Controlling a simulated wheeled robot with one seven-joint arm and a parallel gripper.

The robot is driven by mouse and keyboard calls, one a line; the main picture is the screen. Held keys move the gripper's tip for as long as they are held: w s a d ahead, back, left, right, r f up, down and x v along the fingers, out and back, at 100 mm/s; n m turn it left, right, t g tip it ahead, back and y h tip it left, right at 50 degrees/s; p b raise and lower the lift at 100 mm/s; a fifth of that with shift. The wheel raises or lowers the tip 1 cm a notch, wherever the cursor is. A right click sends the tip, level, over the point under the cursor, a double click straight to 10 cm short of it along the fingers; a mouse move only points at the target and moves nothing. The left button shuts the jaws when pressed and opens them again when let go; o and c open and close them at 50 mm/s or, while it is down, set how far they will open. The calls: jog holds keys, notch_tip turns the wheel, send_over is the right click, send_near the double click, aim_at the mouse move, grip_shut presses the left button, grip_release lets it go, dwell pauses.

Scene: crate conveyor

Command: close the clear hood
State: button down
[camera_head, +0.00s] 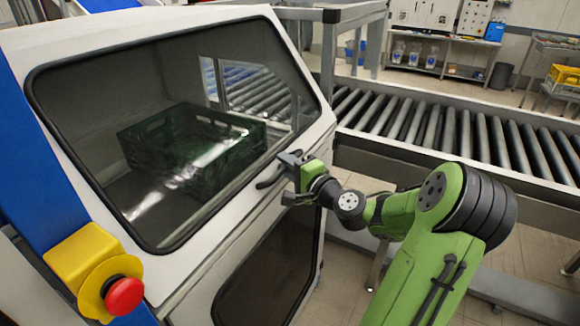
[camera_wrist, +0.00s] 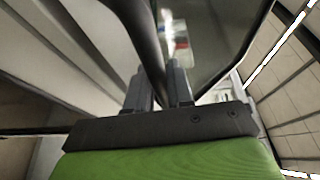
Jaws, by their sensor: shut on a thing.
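The clear hood (camera_head: 318,98) is a white-framed cover with a large transparent window, on the front of the white machine. In the head view it looks down against the machine body; whether a small gap is left I cannot tell. Its dark bar handle (camera_head: 268,181) is at the lower right edge of the frame. My gripper (camera_head: 291,172) is at the handle's right end. In the wrist view the handle (camera_wrist: 148,45) runs between the two fingers of my gripper (camera_wrist: 160,88), which is shut on it.
A dark green crate (camera_head: 190,145) sits behind the window. A red emergency button (camera_head: 124,296) on a yellow box is at the lower left. A roller conveyor (camera_head: 450,128) runs off to the right. A dark lower panel (camera_head: 268,275) is below the handle.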

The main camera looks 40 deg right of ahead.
jog(key=c, duration=1.4)
grip_release()
jog(key=shift+a+f, duration=0.15)
jog(key=shift+f, duration=0.15)
jog(key=shift+s+f, duration=0.1)
jog(key=shift+s, duration=0.25)
jog(key=s, duration=1)
jog(key=s+r, duration=0.1)
jog(key=s, duration=0.4)
jog(key=shift+a+p, duration=0.3)
jog(key=shift+p, duration=0.1)
